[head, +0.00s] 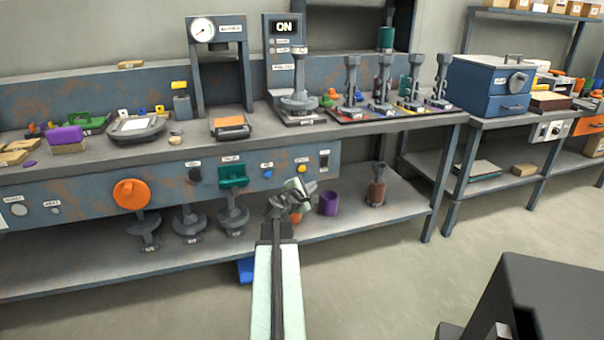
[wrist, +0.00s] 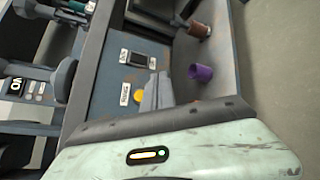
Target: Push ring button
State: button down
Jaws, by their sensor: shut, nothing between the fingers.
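The front panel (head: 80,190) of the bench bears several labelled controls. A yellow button (head: 301,169) and a blue button (head: 267,174) sit near its right end. The yellow button also shows in the wrist view (wrist: 139,96), partly hidden by my gripper. My gripper (head: 302,186) is shut and empty in front of the panel, just below the yellow button in the head view. In the wrist view the fingers (wrist: 158,88) overlap the button's edge; I cannot tell whether they touch it.
A black rocker switch (head: 324,159) is right of the yellow button. A teal control (head: 232,175) and an orange knob (head: 130,194) stick out further left. The lower shelf (head: 340,226) holds a purple cup (head: 328,203).

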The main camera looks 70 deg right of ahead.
aim_at(302, 168)
jog(key=shift+w+d, duration=1.45)
jog(key=shift+d, duration=0.25)
jog(key=shift+w+d, duration=1.4)
jog(key=shift+d, duration=0.3)
jog(key=shift+w+d, duration=0.3)
jog(key=shift+w+d, duration=0.25)
jog(key=shift+d, duration=0.1)
jog(key=shift+s+a, duration=0.1)
jog(key=shift+a, duration=0.05)
dwell(0.4)
jog(key=shift+s+a, duration=0.4)
jog(key=shift+a, duration=0.1)
